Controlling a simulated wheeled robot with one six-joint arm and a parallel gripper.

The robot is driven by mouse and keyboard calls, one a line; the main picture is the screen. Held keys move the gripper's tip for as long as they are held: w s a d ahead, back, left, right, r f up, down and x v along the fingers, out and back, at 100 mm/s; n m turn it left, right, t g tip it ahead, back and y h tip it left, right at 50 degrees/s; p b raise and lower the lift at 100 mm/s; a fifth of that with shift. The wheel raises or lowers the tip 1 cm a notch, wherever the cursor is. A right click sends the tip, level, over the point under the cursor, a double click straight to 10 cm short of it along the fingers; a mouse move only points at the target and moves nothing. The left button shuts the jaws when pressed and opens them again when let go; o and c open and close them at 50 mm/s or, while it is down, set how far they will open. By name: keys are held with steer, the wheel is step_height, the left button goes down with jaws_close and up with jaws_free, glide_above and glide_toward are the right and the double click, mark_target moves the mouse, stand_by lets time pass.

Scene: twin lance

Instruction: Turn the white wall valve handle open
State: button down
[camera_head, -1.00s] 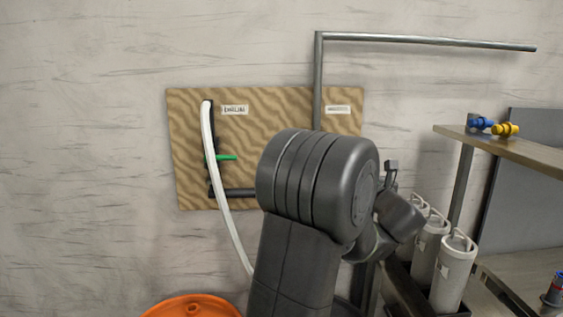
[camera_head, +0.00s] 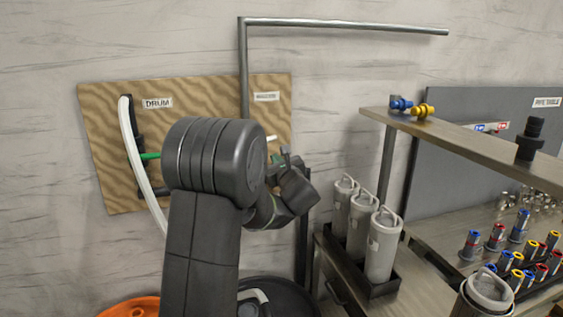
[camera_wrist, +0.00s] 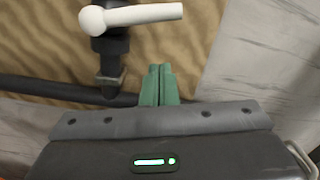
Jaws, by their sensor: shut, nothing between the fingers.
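The white valve handle (camera_wrist: 140,16) shows at the top of the wrist view, a bar lying about level with a round knob at its left end. It sits on a dark valve body (camera_wrist: 110,50) in front of the wooden board. In the head view only a small white tip of the handle (camera_head: 271,138) shows beside my arm, which hides the rest. My gripper (camera_wrist: 159,72) has green fingers closed together with nothing between them. The gripper also shows small in the head view (camera_head: 286,153).
The wooden board (camera_head: 100,105) carries a green handle (camera_head: 150,156) and a white hose (camera_head: 133,145). A metal pipe (camera_head: 244,65) rises above it. Grey canisters (camera_head: 382,245) and a shelf (camera_head: 470,145) stand to the right. An orange drum (camera_head: 125,307) is below.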

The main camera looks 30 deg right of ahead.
steer(key=r, duration=0.1)
steer(key=r+p, duration=0.1)
steer(key=r, duration=0.1)
steer(key=shift+w+a+r, duration=0.2)
steer(key=shift+w+a, duration=0.05)
steer(key=shift+a, duration=0.1)
steer(key=shift+s+d+f+b, duration=0.1)
steer(key=shift+b, duration=0.25)
steer(key=shift+n, duration=0.3)
